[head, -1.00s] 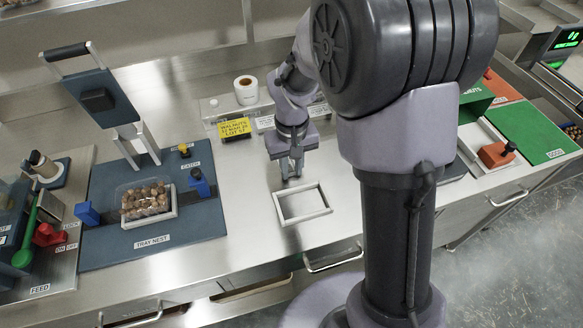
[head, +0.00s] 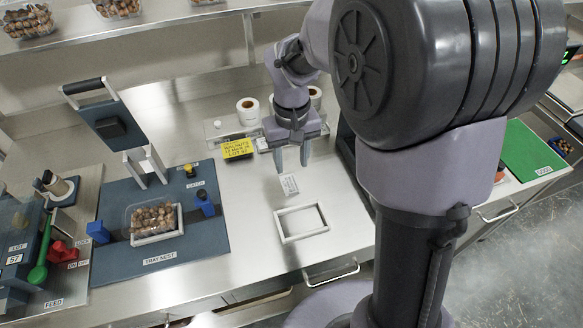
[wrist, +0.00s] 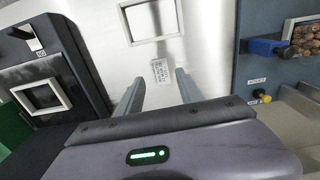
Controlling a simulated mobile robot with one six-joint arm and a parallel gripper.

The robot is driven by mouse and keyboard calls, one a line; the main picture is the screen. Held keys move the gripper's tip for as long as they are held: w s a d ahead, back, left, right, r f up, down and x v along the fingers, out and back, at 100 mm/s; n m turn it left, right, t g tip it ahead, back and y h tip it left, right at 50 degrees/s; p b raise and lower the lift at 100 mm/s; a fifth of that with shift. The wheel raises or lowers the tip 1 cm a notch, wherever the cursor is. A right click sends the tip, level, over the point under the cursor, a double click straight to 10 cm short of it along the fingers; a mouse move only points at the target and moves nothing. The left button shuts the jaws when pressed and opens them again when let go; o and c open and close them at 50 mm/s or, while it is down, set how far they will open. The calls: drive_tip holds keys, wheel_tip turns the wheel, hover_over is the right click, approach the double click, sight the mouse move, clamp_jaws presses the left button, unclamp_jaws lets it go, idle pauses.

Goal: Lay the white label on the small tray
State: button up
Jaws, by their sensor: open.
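The white label (head: 289,184), with small print, appears to lie flat on the steel bench just behind an empty white frame (head: 278,226). It also shows in the wrist view (wrist: 161,72), between and beyond the fingertips. My gripper (head: 291,167) is open and empty, pointing down above the label, with its fingers apart on either side. A clear tray of walnuts (head: 134,216) sits in the blue tray nest (head: 215,240) at left, away from my gripper. A corner of the walnuts shows in the wrist view at right.
A yellow sign (head: 237,149) and label rolls (head: 248,111) stand behind my gripper. The nest has a raised hinged lid (head: 108,121) and blue catches (head: 98,232). Bare bench lies between frame and nest. A green mat (head: 533,155) is at far right.

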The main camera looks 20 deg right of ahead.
drive_tip(key=s+a+r+m+t+y, duration=0.1)
drive_tip(key=s+a+r+m+t, duration=0.1)
drive_tip(key=s+r, duration=0.8)
drive_tip(key=shift+s+a+r+m+t, duration=0.2)
drive_tip(key=shift+r+m+t, duration=0.25)
drive_tip(key=shift+t, duration=0.25)
drive_tip(key=shift+o, duration=0.7)
drive_tip(key=s+a+r+m+t, duration=0.1)
drive_tip(key=s+t, duration=0.1)
drive_tip(key=s, duration=0.5)
drive_tip(key=shift+s+a+r+m+y, duration=0.2)
drive_tip(key=shift+a+r+m+y, duration=0.1)
drive_tip(key=shift+a+m+y, duration=0.1)
drive_tip(key=n+g+h+p, duration=0.2)
drive_tip(key=n+g+p, duration=0.1)
drive_tip(key=n+g, duration=0.15)
hover_over(294, 192)
drive_tip(key=shift+g, duration=0.45)
drive_tip(key=f, duration=1.8)
drive_tip(key=shift+a+f, duration=0.35)
drive_tip(key=shift+f, duration=0.05)
drive_tip(key=f+b, duration=0.1)
drive_tip(key=f, duration=0.1)
drive_tip(key=f+b, duration=0.2)
drive_tip(key=f, duration=0.1)
drive_tip(key=shift+d+f, duration=0.35)
drive_tip(key=shift+r, duration=0.15)
